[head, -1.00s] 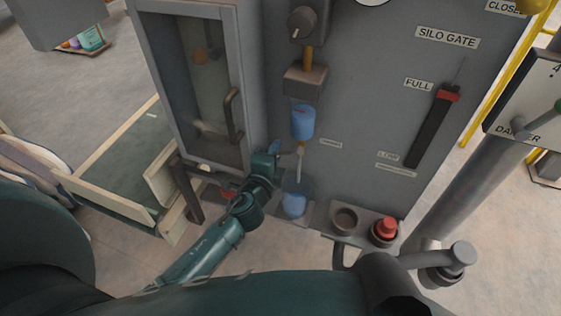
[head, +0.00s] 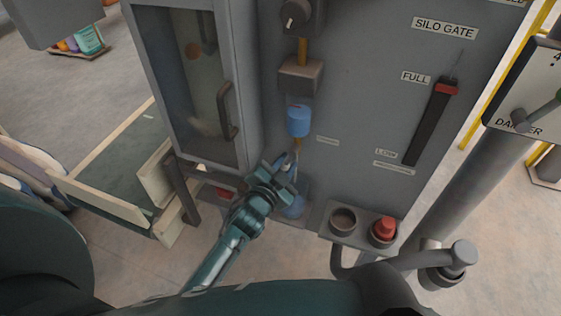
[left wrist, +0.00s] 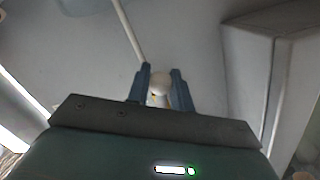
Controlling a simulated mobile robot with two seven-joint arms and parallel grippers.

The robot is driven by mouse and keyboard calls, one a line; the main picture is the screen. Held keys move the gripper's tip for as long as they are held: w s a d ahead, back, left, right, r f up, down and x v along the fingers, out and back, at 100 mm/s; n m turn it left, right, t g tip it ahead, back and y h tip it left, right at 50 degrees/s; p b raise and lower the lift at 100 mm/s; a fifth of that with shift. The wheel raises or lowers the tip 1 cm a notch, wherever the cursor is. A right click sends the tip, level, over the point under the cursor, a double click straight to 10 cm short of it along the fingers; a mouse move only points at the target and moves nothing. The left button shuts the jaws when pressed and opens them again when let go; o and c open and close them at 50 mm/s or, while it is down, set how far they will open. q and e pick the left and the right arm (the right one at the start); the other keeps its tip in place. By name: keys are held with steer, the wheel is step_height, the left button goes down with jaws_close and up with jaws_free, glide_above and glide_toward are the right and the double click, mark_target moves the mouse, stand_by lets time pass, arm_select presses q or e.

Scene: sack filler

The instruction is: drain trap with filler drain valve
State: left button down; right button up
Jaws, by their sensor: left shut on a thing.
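A thin pale rod or tube (left wrist: 128,32) runs up and left from near the fingers. A blue container (head: 294,207) stands below the valve, partly covered by the gripper. My right gripper is not in view.
A cabinet with a window and handle (head: 228,112) stands left of the trap. A grey post (head: 455,185) stands farther right.

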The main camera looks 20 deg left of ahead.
arm_select(q)
steer(key=shift+d+f+n, duration=0.1)
steer(key=shift+d+n, duration=0.35)
steer(key=shift+n, duration=0.35)
steer(key=shift+d+n, duration=0.2)
steer(key=shift+n, duration=0.1)
steer(key=shift+h, duration=0.3)
steer(key=c, duration=1.3)
jaws_free()
steer(key=shift+o, duration=0.2)
steer(key=shift+s, duration=0.1)
steer(key=s+a+r, duration=0.1)
steer(key=s+a, duration=0.1)
steer(key=s, duration=1)
steer(key=shift+s+r, duration=0.2)
steer(key=shift+s, duration=0.2)
